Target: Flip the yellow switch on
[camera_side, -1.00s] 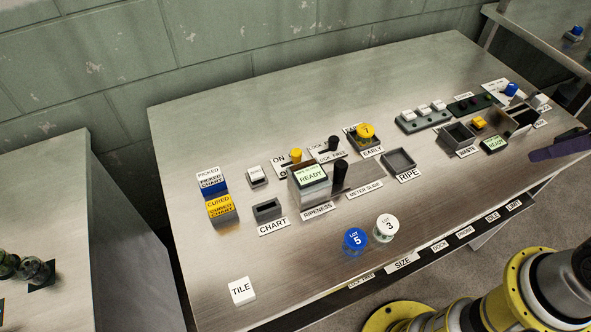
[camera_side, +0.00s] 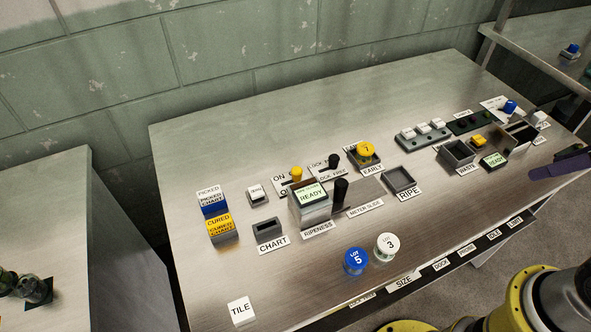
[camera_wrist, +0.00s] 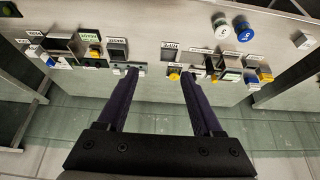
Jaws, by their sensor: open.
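The yellow switch (camera_side: 296,173) stands up from a small plate marked ON, beside the green READY display, in the side view. The display partly covers its plate, so I cannot tell its setting. In the wrist view, which is upside down, a small yellow knob (camera_wrist: 213,78) near the right finger looks like this switch. My gripper (camera_wrist: 160,71) is open and empty, its two dark purple fingers apart over the far part of the bench. In the side view only part of my gripper (camera_side: 560,167) shows at the right edge, well away from the switch.
The READY display (camera_side: 311,197) and a black slide handle (camera_side: 340,192) stand in front of the switch. Blue (camera_side: 356,261) and white (camera_side: 387,246) jars stand near the front edge.

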